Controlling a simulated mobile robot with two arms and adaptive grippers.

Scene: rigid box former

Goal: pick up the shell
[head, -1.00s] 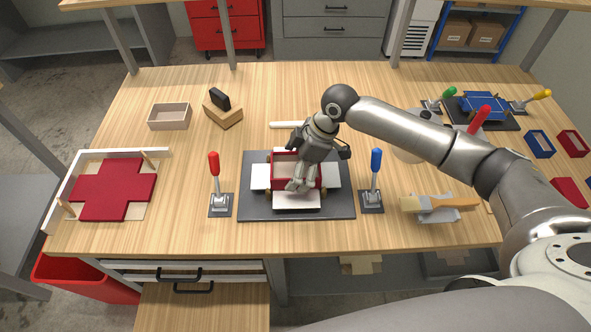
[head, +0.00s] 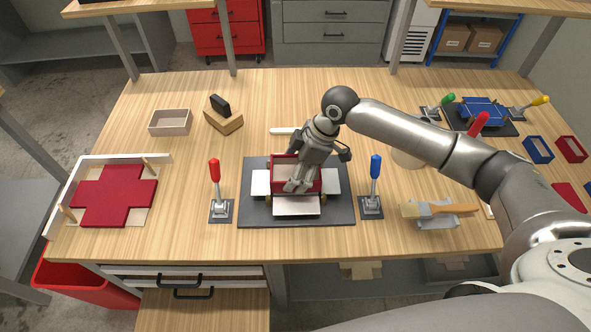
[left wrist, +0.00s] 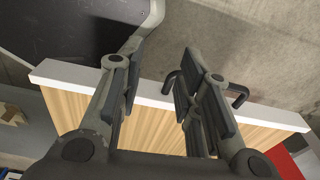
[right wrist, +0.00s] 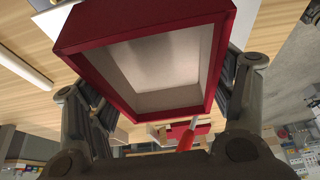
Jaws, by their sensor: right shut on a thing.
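The shell appears to be the red open box with a pale inside (head: 283,160), at the black former plate (head: 250,212) in the middle of the bench. My right gripper (head: 298,184) reaches down onto it and is shut on it. In the right wrist view the shell (right wrist: 150,22) sits between the two fingers, its opening facing the camera. Whether its underside touches the former is hidden. My left gripper (left wrist: 155,85) shows only in its wrist view, open and empty near a bench edge.
White flaps (head: 296,206) lie around the shell. A red-handled clamp (head: 215,175) and a blue-handled clamp (head: 375,170) stand at either side of the former. A brush (head: 440,210) lies to the right, a red cross-shaped sheet (head: 115,196) to the left.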

